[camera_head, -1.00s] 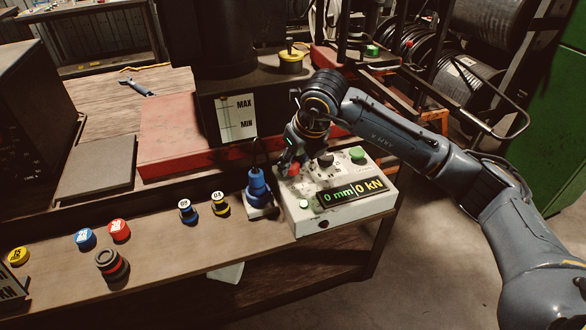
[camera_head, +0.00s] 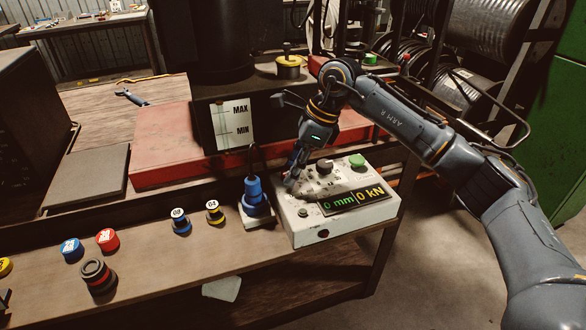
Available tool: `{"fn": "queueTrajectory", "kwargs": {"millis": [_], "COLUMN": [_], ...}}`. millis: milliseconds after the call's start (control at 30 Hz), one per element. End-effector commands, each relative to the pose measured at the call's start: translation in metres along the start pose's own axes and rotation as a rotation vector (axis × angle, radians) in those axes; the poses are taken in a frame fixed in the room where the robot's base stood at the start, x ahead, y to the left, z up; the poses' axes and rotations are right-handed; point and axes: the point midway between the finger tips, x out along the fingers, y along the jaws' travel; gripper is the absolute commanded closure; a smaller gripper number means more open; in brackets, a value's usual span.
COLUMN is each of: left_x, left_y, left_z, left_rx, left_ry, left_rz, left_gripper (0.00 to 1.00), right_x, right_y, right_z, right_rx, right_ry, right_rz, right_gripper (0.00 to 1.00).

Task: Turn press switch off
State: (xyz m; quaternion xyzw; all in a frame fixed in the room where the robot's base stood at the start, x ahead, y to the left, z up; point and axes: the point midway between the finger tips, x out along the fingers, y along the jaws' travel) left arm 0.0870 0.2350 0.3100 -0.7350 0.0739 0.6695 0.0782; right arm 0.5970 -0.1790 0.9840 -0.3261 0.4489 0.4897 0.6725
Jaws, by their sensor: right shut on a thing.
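The press control box (camera_head: 343,235) is a pale, worn box on the front of the bench. It has a dark knob (camera_head: 324,166), a green button (camera_head: 357,161), a display (camera_head: 350,201) reading "0 mm" and "0 kN", and a small unlit grey button (camera_head: 302,212) at its front left. My right gripper (camera_head: 291,181) points down at the box's back left corner and is shut on a switch there. The gripper's fingers mostly hide that switch. My left gripper is not in view.
A blue plug (camera_head: 254,191) with a cable stands just left of the box. Round dies (camera_head: 180,222), blue and red caps (camera_head: 107,240) and a dark ringed part (camera_head: 98,276) stand further left on the bench. A red press base (camera_head: 165,160) lies behind.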

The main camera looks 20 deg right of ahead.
Motion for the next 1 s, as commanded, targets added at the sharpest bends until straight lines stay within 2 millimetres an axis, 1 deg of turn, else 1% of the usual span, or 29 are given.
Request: {"fn": "queueTrajectory", "kwargs": {"millis": [200,500,700,1000], "left_x": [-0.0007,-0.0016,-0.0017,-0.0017], "left_y": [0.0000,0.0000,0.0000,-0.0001], "left_z": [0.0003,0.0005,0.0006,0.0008], "left_rx": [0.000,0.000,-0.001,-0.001], "left_ry": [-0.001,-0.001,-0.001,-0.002], "left_rz": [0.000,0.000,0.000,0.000], "left_gripper": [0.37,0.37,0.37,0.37], "right_x": [-0.0006,-0.0003,-0.0001,0.0001], "right_y": [-0.0021,-0.0027,-0.0031,-0.0029], "right_z": [0.0005,0.0006,0.0007,0.0007], "right_rx": [-0.155,-0.292,-0.328,-0.338], "right_ry": [0.001,0.002,0.002,0.002], "right_rz": [0.063,0.119,0.134,0.137], "right_gripper": [0.97,0.97,0.97,0.97]}}
